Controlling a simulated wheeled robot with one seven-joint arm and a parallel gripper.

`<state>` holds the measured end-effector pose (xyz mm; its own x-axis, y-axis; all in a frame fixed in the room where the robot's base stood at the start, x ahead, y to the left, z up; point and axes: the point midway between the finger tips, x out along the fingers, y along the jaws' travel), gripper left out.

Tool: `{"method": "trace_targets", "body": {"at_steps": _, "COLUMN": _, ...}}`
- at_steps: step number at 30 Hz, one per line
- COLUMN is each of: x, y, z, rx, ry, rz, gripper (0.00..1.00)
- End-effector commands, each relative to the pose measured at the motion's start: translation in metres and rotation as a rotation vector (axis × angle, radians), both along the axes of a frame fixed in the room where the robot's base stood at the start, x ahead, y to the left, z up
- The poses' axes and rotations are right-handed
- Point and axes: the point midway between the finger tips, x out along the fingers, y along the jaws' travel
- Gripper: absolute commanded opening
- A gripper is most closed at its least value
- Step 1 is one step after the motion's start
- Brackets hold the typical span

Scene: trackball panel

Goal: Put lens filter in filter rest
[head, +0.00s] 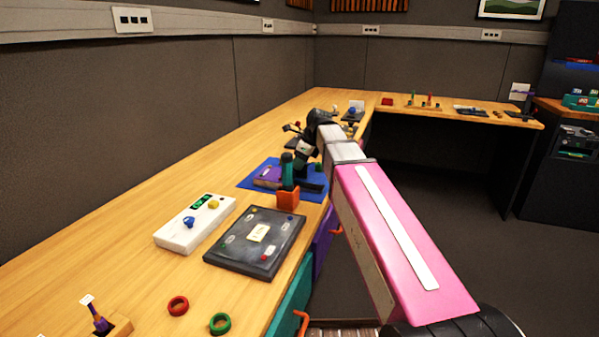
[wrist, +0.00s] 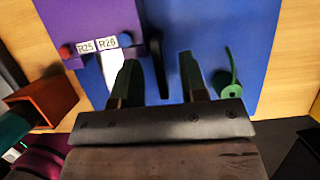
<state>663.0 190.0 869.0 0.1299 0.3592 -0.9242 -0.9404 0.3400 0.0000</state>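A green ring-like piece with a thin stem (wrist: 231,88) is on the blue mat in the wrist view, right of my gripper; it may be the lens filter, but I cannot be sure. A purple block (wrist: 80,22) with labels R25 and R26 and red and blue knobs is at the upper left; whether it is the filter rest I cannot tell. A dark narrow bar (wrist: 157,50) lies beyond the gap between my fingers. My gripper (wrist: 157,66) is open above the mat, with nothing clearly held.
The blue mat (head: 252,187) lies on the wooden bench. An orange holder (head: 288,199) with a dark green cylinder (head: 287,170) stands at its near edge. A dark panel (head: 225,249) and white box (head: 186,238) are nearer. Red and green rings (head: 178,305) lie in front.

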Motion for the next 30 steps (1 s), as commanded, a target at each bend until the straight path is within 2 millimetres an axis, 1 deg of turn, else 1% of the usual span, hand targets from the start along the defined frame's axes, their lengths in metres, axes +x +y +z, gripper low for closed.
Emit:
{"method": "trace_targets", "body": {"at_steps": 4, "x": 0.000, "y": 0.000, "z": 0.000, "rx": 0.000, "ry": 0.000, "rz": 0.000, "gripper": 0.39}}
{"method": "trace_targets", "body": {"at_steps": 5, "x": 0.000, "y": 0.000, "z": 0.000, "rx": 0.000, "ry": 0.000, "rz": 0.000, "gripper": 0.36}}
{"method": "trace_targets", "body": {"at_steps": 6, "x": 0.000, "y": 0.000, "z": 0.000, "rx": 0.000, "ry": 0.000, "rz": 0.000, "gripper": 0.23}}
{"method": "trace_targets", "body": {"at_steps": 8, "x": 0.000, "y": 0.000, "z": 0.000, "rx": 0.000, "ry": 0.000, "rz": 0.000, "gripper": 0.04}}
{"method": "trace_targets", "body": {"at_steps": 9, "x": 0.000, "y": 0.000, "z": 0.000, "rx": 0.000, "ry": 0.000, "rz": 0.000, "gripper": 0.00}}
{"method": "trace_targets", "body": {"at_steps": 22, "x": 0.000, "y": 0.000, "z": 0.003, "rx": 0.000, "ry": -0.001, "rz": 0.001, "gripper": 0.00}}
{"method": "trace_targets", "body": {"at_steps": 26, "x": 0.001, "y": 0.000, "z": 0.010, "rx": 0.000, "ry": -0.002, "rz": 0.001, "gripper": 0.00}}
{"method": "trace_targets", "body": {"at_steps": 30, "x": 0.001, "y": 0.000, "z": 0.025, "rx": 0.000, "ry": -0.002, "rz": 0.001, "gripper": 0.00}}
